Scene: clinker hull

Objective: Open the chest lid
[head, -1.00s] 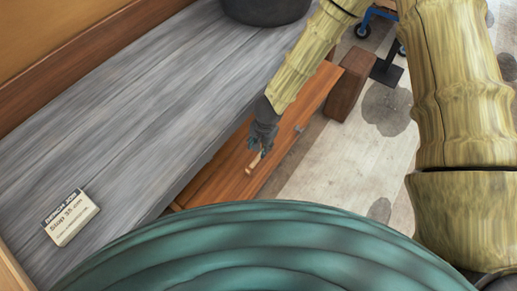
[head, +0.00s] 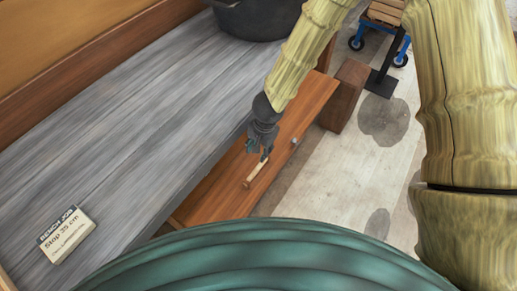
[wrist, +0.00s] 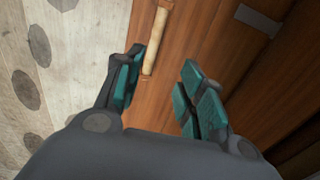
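The chest (head: 215,188) is orange-brown wood and sits low beside the grey bench; its lid looks closed. A pale wooden bar handle (head: 256,172) is on its top. My gripper (head: 262,154) is just above the chest, close to one end of the handle. In the wrist view my gripper (wrist: 163,65) is open, with teal pads apart and nothing held. The handle (wrist: 157,38) lies ahead of the fingers, nearer the left one. I cannot tell whether a finger touches it. Part of the chest is hidden by the bench and the green form in front.
The grey bench (head: 120,120) runs along the left, with a small sign (head: 67,234) and a dark tub (head: 258,18). A brown block (head: 345,95) stands beyond the chest. Spotted floor (head: 345,170) is open to the right.

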